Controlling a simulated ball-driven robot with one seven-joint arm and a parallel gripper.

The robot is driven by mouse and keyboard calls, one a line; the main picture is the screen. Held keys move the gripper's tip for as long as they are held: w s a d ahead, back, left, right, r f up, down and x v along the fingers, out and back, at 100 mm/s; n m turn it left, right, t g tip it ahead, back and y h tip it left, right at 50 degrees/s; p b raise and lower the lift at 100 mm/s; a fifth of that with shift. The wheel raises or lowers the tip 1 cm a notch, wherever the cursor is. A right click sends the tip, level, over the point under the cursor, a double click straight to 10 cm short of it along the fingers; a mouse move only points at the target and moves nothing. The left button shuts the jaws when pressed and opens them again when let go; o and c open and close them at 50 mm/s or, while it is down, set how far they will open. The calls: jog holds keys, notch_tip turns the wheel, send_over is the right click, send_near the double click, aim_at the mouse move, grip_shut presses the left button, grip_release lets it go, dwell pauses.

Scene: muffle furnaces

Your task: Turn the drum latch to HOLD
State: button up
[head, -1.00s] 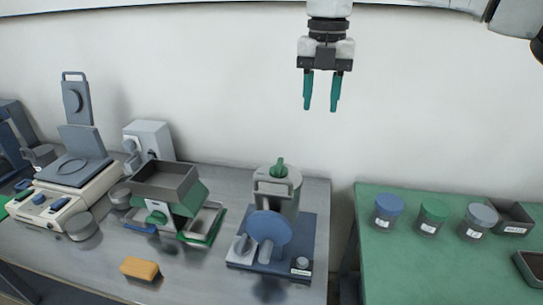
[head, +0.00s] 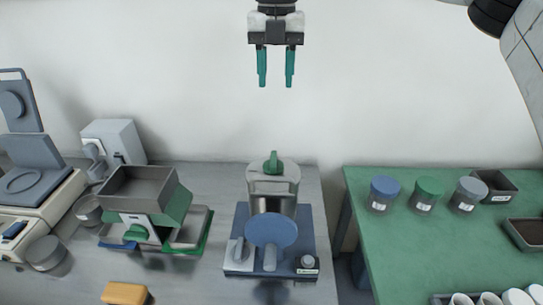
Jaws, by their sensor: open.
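A device on a blue base (head: 308,240) stands on the steel bench in the head view. Its upright grey drum (head: 285,188) carries a green handle (head: 273,163) on top. A round blue disc (head: 271,230) stands in front of the drum and hides its lower part. A grey knob (head: 239,252) sits at the base's left and a small round button (head: 307,261) at its right. I cannot read any HOLD mark or tell which part is the latch. My gripper (head: 276,82) is open and empty, pointing down, well above the device in the picture.
A green table (head: 400,250) at right bears lidded jars (head: 384,195) and dark trays. A gap separates bench and table.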

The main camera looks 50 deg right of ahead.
jog(key=b, duration=0.8)
send_near(273, 158)
notch_tip(273, 158, down, 9)
jog(key=shift+s+r+p, duration=0.1)
jog(key=shift+r+p, duration=0.05)
jog(key=shift+p, duration=0.25)
grip_shut()
